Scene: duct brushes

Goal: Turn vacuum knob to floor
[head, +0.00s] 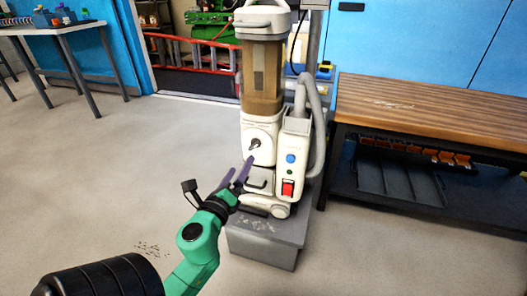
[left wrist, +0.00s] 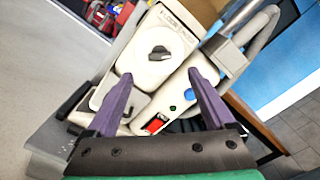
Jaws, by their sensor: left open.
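The white vacuum (head: 265,30) stands upright on a grey block, with a clear brownish canister in its upper half. Its knob (head: 254,144) is a small dark lever on a round white dial on the front. The knob also shows in the left wrist view (left wrist: 159,53), just beyond the fingertips; the lettering around the dial is too small to read. My left gripper (head: 239,172), with purple fingers, is open in front of the vacuum, a little below the knob. In the left wrist view the gripper (left wrist: 161,77) is empty and apart from the knob. My right gripper is not in view.
A red switch (head: 287,188) and a blue button (head: 290,158) sit right of the knob. A grey hose (head: 318,120) curves along the vacuum's right side. A wooden bench (head: 430,110) stands to the right. The floor (head: 120,165) on the left is open.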

